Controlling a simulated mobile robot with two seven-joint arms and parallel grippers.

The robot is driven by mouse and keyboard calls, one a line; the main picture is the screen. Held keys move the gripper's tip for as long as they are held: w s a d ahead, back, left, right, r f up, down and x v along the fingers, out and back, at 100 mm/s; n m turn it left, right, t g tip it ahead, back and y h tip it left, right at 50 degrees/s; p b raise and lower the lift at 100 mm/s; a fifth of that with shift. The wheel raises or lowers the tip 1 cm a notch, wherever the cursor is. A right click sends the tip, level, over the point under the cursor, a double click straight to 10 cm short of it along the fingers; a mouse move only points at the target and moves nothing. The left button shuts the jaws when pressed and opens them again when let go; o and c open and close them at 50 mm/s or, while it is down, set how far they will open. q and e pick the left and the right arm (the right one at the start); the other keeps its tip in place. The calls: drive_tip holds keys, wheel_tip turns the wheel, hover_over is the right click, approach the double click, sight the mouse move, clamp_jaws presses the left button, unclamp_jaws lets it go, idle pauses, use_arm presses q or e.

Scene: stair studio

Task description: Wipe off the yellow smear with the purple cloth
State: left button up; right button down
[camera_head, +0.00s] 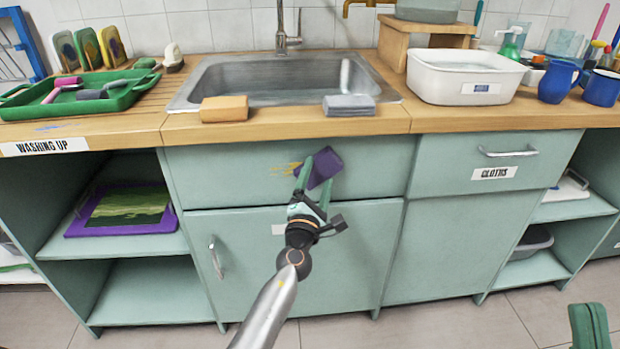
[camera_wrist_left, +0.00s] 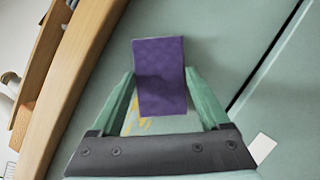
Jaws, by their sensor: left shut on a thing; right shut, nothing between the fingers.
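The purple cloth (camera_head: 327,163) is held between the green fingers of my left gripper (camera_head: 314,172), against or just in front of the pale green drawer front below the sink. It also shows in the left wrist view (camera_wrist_left: 160,75), gripped between both fingers. The yellow smear (camera_head: 284,169) is on that drawer front, just left of the cloth. In the left wrist view, yellow streaks (camera_wrist_left: 138,124) show beside and below the cloth; part may be hidden behind it. My right gripper (camera_head: 590,326) shows only its green fingers at the lower right corner, shut and empty.
The wooden counter edge (camera_head: 290,125) juts above the drawer front. Handles protrude on the left door (camera_head: 216,258) and right drawer (camera_head: 508,153). A bluish mark (camera_head: 58,127) is on the left counter.

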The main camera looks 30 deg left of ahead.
use_arm(q)
drive_tip(key=shift+s+a+p, duration=0.25)
drive_tip(key=shift+s+a, duration=0.3)
drive_tip(key=shift+a, duration=0.35)
drive_tip(key=shift+s+a+p, duration=0.25)
drive_tip(key=shift+s+a, duration=0.3)
drive_tip(key=shift+a, duration=0.3)
drive_tip(key=shift+s+a+p, duration=0.25)
drive_tip(key=shift+s+a, duration=0.3)
drive_tip(key=shift+a, duration=0.35)
drive_tip(key=shift+s+a+r, duration=0.1)
drive_tip(key=shift+s+a, duration=0.3)
drive_tip(key=shift+a, duration=0.3)
drive_tip(key=shift+s+a+f, duration=0.1)
drive_tip(key=shift+s+a, duration=0.25)
drive_tip(key=shift+a, duration=0.35)
drive_tip(key=shift+s+a+r, duration=0.1)
drive_tip(key=shift+s+a, duration=0.3)
drive_tip(key=shift+a, duration=0.3)
drive_tip(key=s+d+p, duration=0.1)
drive_tip(key=s+d, duration=0.2)
drive_tip(key=s, duration=0.2)
drive_tip(key=shift+p, duration=0.35)
drive_tip(key=shift+d, duration=0.15)
